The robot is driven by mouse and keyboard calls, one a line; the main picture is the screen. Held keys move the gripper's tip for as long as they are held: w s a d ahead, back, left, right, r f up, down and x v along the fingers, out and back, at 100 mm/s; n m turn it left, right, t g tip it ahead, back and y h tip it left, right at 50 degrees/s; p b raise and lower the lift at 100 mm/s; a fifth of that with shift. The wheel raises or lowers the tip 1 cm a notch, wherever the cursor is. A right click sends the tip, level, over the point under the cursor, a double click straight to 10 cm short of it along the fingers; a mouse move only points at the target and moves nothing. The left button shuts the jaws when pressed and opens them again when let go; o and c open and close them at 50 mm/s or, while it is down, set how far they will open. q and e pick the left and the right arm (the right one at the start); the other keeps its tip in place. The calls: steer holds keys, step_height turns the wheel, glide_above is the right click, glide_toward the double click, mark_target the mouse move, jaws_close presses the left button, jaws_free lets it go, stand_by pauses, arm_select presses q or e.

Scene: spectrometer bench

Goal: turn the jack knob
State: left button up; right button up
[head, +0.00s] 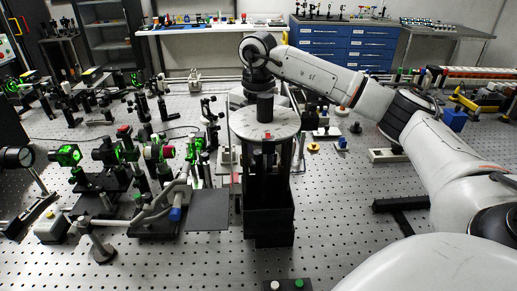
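My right arm comes in from the right and bends down at its wrist over a round pale plate (250,125). The plate sits on top of a dark tower (268,218) in the middle of the bench. A black cylinder stands at the plate under the wrist; I cannot tell whether it is part of my arm. The fingers of my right gripper cannot be made out. I cannot clearly identify the jack knob. A small red part shows at the plate's front edge, and a blue cap (175,213) shows left of the tower. My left gripper is not in view.
Optical mounts (115,155) with green glow crowd the left of the perforated bench (340,220). A dark flat plate (207,212) lies left of the tower. A black bar (400,205) and a blue block (453,118) are at right. Bench right of the tower is fairly clear.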

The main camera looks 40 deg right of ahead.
mark_target(258, 152)
steer(key=shift+r, duration=0.1)
step_height(258, 152, up, 10)
stand_by(0.4)
steer(key=shift+r, duration=0.1)
stand_by(0.4)
